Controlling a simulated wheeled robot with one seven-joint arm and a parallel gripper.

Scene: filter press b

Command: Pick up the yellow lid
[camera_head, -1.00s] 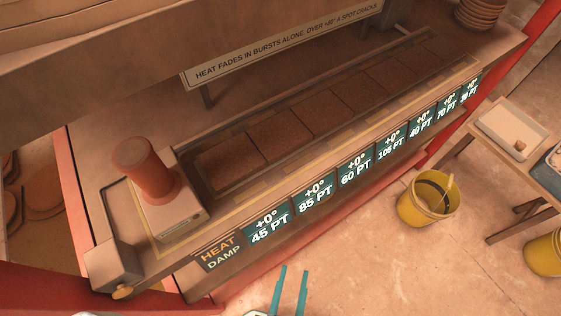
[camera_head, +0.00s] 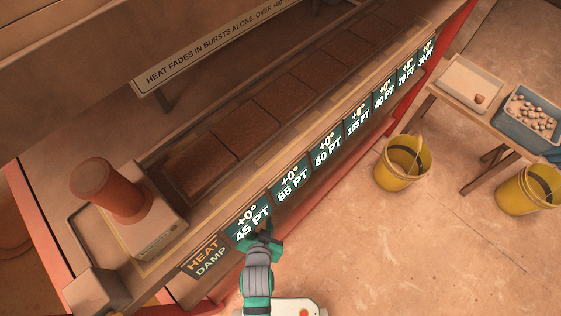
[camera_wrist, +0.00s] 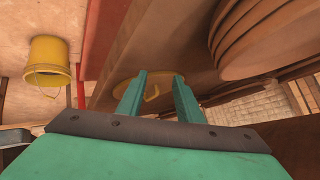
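In the wrist view, my gripper (camera_wrist: 159,76) has its two green fingers apart with nothing seen held between them. Beyond the fingertips is a dull yellow round, flat thing with a small curved yellow handle (camera_wrist: 152,93). It looks like the yellow lid (camera_wrist: 122,80), partly hidden by the fingers. I cannot tell the gap between fingers and lid. In the head view, my green and grey arm reaches up from the bottom to the front of the press below the 45 PT display. The fingers are not clear there, and I cannot make out the lid.
The long press bench (camera_head: 250,165) with dark plates and lit displays runs diagonally. A brown cylinder (camera_head: 108,190) stands at its left end. Yellow buckets (camera_head: 402,168) stand on the floor at right, near a small table with trays (camera_head: 470,85). In the wrist view, stacked brown discs (camera_wrist: 265,35) are close by.

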